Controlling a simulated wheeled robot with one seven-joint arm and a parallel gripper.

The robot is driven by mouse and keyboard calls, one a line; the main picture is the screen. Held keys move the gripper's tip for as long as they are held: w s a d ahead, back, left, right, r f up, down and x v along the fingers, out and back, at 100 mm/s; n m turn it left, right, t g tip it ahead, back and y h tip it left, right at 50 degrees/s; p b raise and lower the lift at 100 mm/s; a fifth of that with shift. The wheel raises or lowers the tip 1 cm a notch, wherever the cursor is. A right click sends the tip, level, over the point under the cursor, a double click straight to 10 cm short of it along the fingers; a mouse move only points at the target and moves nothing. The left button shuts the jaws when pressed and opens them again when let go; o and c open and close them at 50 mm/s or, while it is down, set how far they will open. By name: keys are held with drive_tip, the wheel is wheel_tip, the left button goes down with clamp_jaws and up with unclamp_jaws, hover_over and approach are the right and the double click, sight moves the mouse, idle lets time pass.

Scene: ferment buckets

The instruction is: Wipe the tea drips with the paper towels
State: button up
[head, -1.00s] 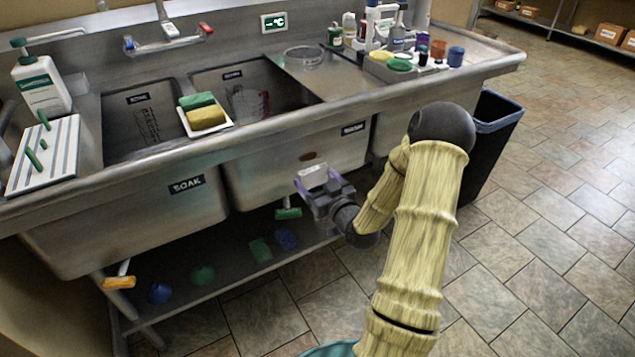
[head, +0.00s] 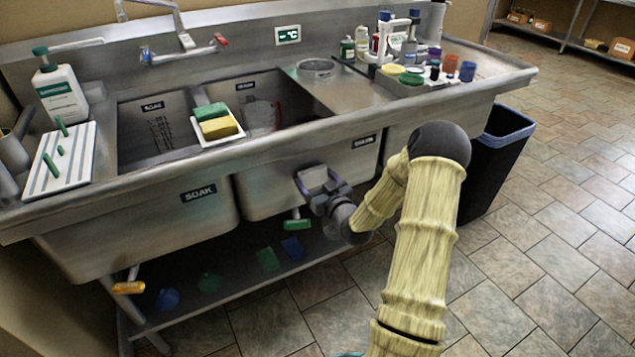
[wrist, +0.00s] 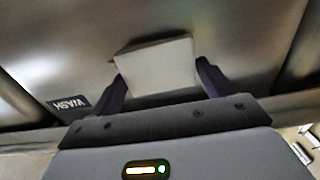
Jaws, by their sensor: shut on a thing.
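My gripper (head: 318,186) is shut on a white folded pad that looks like the paper towels (wrist: 156,66). It holds the pad at the front face of the right-hand sink basin (head: 270,190). In the wrist view, the pad sits between both fingers, close to the steel and beside an upside-down WASH label (wrist: 68,103). I cannot tell whether the pad touches the steel. No tea drips show now; the spot where a brown mark was seen is behind the pad and gripper.
A SOAK label (head: 198,194) marks the left basin. Sponges on a white tray (head: 218,141) rest on the divider. Bottles and jars crowd the right counter. A dark bin (head: 497,160) stands right of my arm. Below is a lower shelf (head: 235,282) with coloured items.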

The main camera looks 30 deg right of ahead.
sight(327, 174)
drive_tip(key=shift+w, duration=0.95)
idle(0.6)
drive_tip(key=shift+d+b, duration=0.3)
drive_tip(key=shift+d, duration=1.5)
drive_tip(key=shift+d, duration=0.15)
drive_tip(key=shift+w+d, duration=0.15)
drive_tip(key=shift+d, duration=1.5)
drive_tip(key=shift+a, duration=0.1)
